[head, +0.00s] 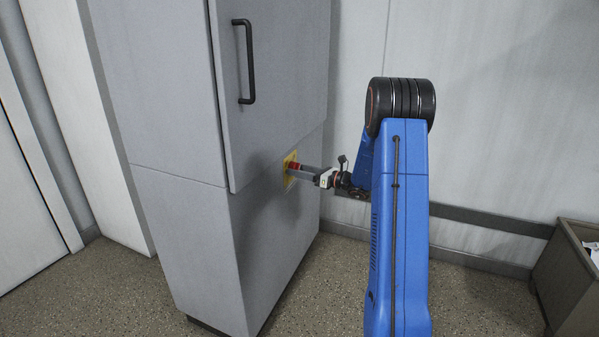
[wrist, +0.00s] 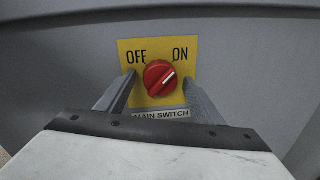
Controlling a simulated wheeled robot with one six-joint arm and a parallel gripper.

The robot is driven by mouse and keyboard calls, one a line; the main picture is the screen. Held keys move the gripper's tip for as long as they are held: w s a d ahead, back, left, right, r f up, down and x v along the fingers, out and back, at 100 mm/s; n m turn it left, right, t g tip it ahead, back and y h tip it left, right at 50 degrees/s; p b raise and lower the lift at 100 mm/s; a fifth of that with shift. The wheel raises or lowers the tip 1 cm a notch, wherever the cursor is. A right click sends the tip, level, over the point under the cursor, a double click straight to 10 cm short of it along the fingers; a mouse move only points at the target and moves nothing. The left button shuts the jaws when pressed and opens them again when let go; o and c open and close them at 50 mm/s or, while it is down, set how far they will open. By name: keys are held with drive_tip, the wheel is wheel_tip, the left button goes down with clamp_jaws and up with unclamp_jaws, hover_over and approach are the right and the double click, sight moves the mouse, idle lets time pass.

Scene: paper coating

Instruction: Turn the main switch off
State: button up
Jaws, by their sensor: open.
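The main switch is a red rotary knob (wrist: 159,78) on a yellow plate (wrist: 128,50) marked OFF at left and ON at right, with a MAIN SWITCH label (wrist: 161,115) below. The knob's white line points up and right, towards ON. In the head view the red knob (head: 295,165) and yellow plate (head: 288,180) are on the side of a grey cabinet. My gripper (wrist: 160,88) is open, one finger to the left and one to the right of the knob. I cannot tell whether either finger touches it. In the head view my gripper (head: 303,173) reaches the plate from the right.
The grey cabinet (head: 170,110) has a black door handle (head: 244,62) above and left of the switch. A wall with a dark rail (head: 490,220) stands behind my arm. A brown box (head: 570,270) is at the far right. Floor is clear between cabinet and box.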

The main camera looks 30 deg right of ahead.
drive_tip(key=c, duration=1)
drive_tip(key=shift+c, duration=0.2)
drive_tip(key=shift+d+f+n+y, duration=0.1)
drive_tip(key=shift+n+y, duration=0.3)
drive_tip(key=shift+n, duration=4.25)
drive_tip(key=shift+d+f+n+y, duration=0.1)
drive_tip(key=shift+n+y, duration=0.3)
drive_tip(key=shift+n, duration=4.25)
drive_tip(key=o, duration=1)
drive_tip(key=shift+r, duration=0.1)
